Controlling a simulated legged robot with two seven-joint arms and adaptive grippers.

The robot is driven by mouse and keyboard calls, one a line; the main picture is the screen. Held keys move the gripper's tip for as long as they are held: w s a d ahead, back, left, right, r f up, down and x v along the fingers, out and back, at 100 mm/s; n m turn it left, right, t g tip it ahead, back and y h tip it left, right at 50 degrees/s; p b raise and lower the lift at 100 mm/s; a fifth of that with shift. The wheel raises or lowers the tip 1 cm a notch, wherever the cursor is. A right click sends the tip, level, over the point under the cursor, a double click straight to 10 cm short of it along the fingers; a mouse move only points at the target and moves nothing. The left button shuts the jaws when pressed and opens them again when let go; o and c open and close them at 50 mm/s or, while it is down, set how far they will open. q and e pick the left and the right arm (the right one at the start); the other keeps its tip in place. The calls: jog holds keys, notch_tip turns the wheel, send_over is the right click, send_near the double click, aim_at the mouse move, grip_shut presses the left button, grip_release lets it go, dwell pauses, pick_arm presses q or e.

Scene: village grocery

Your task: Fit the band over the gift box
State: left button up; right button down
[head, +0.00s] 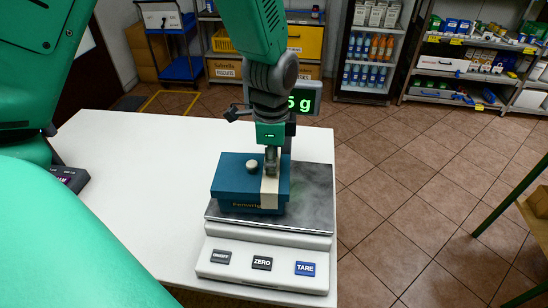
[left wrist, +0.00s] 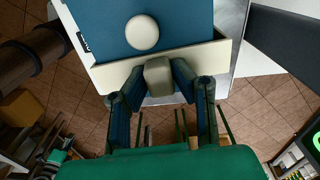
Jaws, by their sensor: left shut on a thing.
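The gift box (head: 232,184) is teal with a pale round knob on its lid and gold lettering on its front. It sits on the scale's plate (head: 318,200) and also shows in the left wrist view (left wrist: 185,22). The cream band (head: 269,194) lies across the box's right part and runs down its front face; in the left wrist view the band (left wrist: 208,56) spans the box's near edge. My left gripper (head: 271,160) points down above it, shut on the band's grey-beige grip block (left wrist: 159,76). How far down the band sits is unclear. My right gripper is out of view.
The white scale has three front buttons (head: 262,263) and a green display (head: 304,99) behind my left gripper. The white table (head: 130,170) is clear left of the scale, except a dark device (head: 70,178) at its far left. Tiled floor lies to the right.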

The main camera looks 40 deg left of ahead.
pick_arm(q)
jog(key=shift+d, duration=0.1)
jog(key=o, duration=0.9)
jog(key=shift+d, duration=0.2)
jog(key=shift+d+r, duration=0.1)
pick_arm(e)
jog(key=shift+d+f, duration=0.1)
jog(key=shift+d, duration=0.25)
pick_arm(q)
jog(key=shift+r, duration=0.15)
notch_tip(320, 180, up, 12)
jog(key=shift+f, duration=0.2)
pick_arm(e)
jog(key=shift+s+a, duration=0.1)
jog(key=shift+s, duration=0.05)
